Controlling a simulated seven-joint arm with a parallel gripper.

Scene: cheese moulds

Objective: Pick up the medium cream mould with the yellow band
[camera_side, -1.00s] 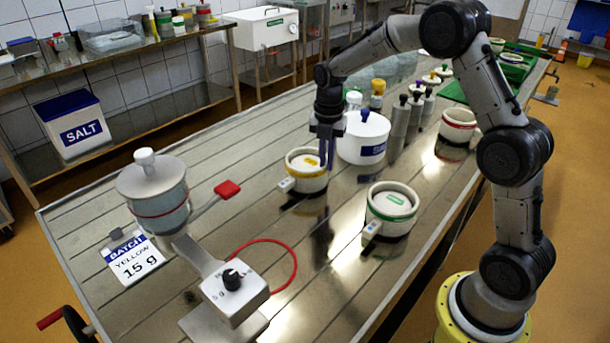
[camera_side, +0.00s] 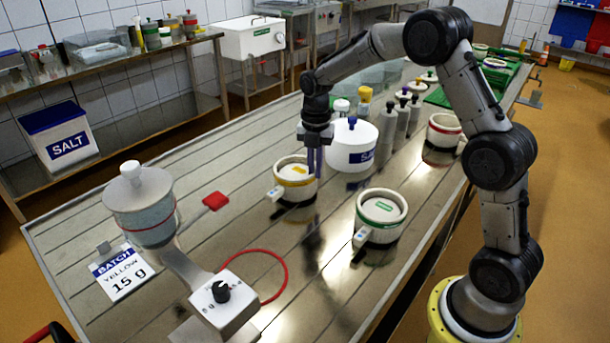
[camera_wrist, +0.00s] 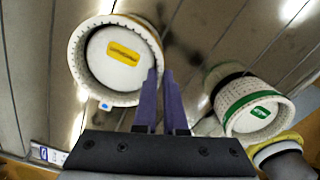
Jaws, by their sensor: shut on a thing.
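The cream mould with the yellow band (camera_side: 289,186) stands upright on the steel table. A small pale tag hangs at its left side, and its white top bears a yellow label. It also fills the upper left of the wrist view (camera_wrist: 118,58). My gripper (camera_side: 315,170) points down at the mould's right edge, its purple fingers shut on the wall there. In the wrist view one finger of my gripper (camera_wrist: 160,85) overlaps the rim and the other is outside it. I cannot tell any gap beneath the mould.
A green-banded mould (camera_side: 381,211) stands to the right, and a red-banded mould (camera_side: 443,131) farther back. A white tub with a blue knob (camera_side: 350,152) is close behind my gripper. A scale (camera_side: 222,298) and a batch card (camera_side: 121,272) lie at the front left.

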